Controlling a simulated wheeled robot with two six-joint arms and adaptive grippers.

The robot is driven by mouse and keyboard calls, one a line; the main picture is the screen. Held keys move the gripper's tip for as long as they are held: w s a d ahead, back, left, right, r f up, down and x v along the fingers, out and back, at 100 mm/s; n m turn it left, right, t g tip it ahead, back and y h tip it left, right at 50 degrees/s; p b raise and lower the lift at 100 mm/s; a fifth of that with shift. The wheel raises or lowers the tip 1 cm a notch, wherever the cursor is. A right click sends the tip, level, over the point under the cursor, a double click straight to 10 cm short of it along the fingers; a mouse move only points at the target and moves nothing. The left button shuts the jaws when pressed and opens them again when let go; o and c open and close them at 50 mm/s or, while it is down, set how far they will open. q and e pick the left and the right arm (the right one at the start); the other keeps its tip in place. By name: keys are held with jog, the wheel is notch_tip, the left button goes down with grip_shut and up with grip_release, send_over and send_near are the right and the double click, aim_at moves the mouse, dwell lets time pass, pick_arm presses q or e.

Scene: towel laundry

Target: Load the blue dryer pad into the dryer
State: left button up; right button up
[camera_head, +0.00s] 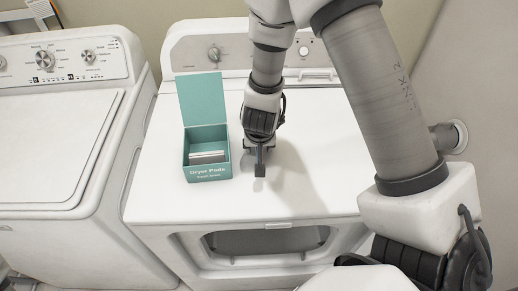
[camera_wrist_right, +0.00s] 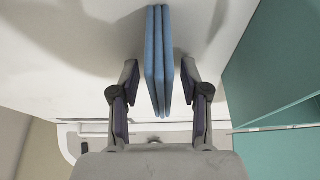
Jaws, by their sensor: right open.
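The blue dryer pad (camera_wrist_right: 159,60) stands on edge between the fingers of my right gripper (camera_wrist_right: 160,85) in the right wrist view. It looks like thin blue layers side by side, with a gap to each finger. My right gripper (camera_head: 260,160) is open, low over the white dryer top in the head view, just right of the teal box. There the pad is mostly hidden by the gripper. The dryer (camera_head: 300,195) has a dark window in its front (camera_head: 265,240); I cannot tell whether its door is open. My left gripper is not in view.
A teal box labelled Dryer Pads (camera_head: 207,172) stands on the dryer top with its lid up and pale contents inside. Its teal side shows at the right of the wrist view (camera_wrist_right: 275,75). A white washer (camera_head: 55,145) stands to the left. The dryer top's front right is clear.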

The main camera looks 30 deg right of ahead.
jog(key=shift+w+f, duration=0.2)
jog(key=shift+f, duration=0.05)
jog(key=shift+c, duration=0.4)
jog(key=shift+s, duration=0.1)
jog(key=c, duration=0.7)
